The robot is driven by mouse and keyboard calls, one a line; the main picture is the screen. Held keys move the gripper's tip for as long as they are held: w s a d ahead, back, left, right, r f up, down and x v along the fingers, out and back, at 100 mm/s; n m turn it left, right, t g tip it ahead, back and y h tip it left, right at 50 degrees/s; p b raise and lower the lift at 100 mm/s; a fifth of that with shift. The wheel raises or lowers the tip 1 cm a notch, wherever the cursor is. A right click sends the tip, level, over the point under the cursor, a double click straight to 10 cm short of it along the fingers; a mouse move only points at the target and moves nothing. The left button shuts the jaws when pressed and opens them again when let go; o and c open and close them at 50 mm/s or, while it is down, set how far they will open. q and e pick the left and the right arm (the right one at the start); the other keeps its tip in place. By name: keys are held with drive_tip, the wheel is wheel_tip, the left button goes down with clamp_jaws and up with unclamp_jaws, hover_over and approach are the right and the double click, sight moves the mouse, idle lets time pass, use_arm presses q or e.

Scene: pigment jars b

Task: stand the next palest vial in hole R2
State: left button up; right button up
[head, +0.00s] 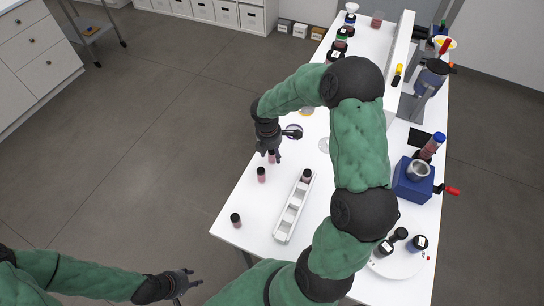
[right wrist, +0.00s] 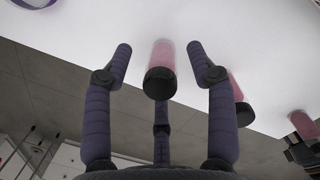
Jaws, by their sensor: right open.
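A pink vial with a black cap (right wrist: 160,72) stands between the spread fingers of my right gripper (right wrist: 159,52) in the right wrist view, and nothing grips it. In the head view this vial (head: 272,158) is partly hidden by my right gripper (head: 268,150), which is open. Two other pink, black-capped vials (head: 261,174) (head: 235,220) stand nearer the front left edge. The white rack (head: 285,226) lies to the right, with one dark-capped vial (head: 307,176) in its far end and open holes along the rest. My left gripper (head: 186,284) is open and empty, off the table.
A blue machine (head: 411,186) and a white round plate (head: 398,265) with jars stand on the right side. My right arm covers the table's middle. The front left table area is mostly clear.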

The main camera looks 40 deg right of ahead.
wheel_tip(320, 180, down, 2)
drive_tip(key=shift+d, duration=0.1)
drive_tip(key=c, duration=1.1)
drive_tip(key=shift+r, duration=0.15)
